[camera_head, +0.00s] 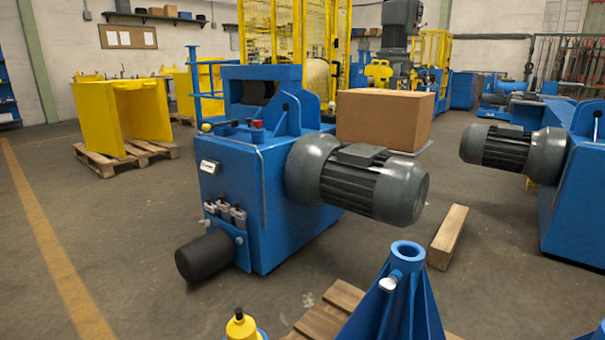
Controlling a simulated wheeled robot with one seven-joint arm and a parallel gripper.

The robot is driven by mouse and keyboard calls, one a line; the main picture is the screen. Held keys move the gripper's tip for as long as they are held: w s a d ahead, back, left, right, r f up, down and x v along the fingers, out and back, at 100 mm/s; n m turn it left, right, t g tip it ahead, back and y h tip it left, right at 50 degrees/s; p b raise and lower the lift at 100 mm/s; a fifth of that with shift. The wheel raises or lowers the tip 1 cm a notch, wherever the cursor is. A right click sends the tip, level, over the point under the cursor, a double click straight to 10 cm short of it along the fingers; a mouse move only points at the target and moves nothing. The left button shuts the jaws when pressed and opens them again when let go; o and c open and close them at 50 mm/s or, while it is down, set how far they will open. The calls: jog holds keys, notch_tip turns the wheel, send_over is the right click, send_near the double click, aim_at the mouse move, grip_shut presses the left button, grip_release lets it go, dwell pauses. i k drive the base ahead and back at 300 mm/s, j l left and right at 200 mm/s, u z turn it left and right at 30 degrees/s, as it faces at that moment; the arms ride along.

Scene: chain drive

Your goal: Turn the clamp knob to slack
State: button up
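A blue machine (225,200) with a large grey motor (375,185) on its right side stands in the middle of the view. A small red knob (257,125) sits on its top front edge. A yellow-ended handle (207,127) lies along the top left edge. A black knob (286,106) shows near the upright blue plates. I cannot tell which of these is the clamp knob, or how tight it is. No chain can be made out. My gripper is not in view.
A blue ribbed stand (420,305) and a yellow object with a black top (240,325) are close in front. A wooden beam (448,237) lies at the right. A cardboard box (385,118) stands behind the motor.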

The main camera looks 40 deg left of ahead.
aim_at(257, 124)
jog(key=u, duration=1.4)
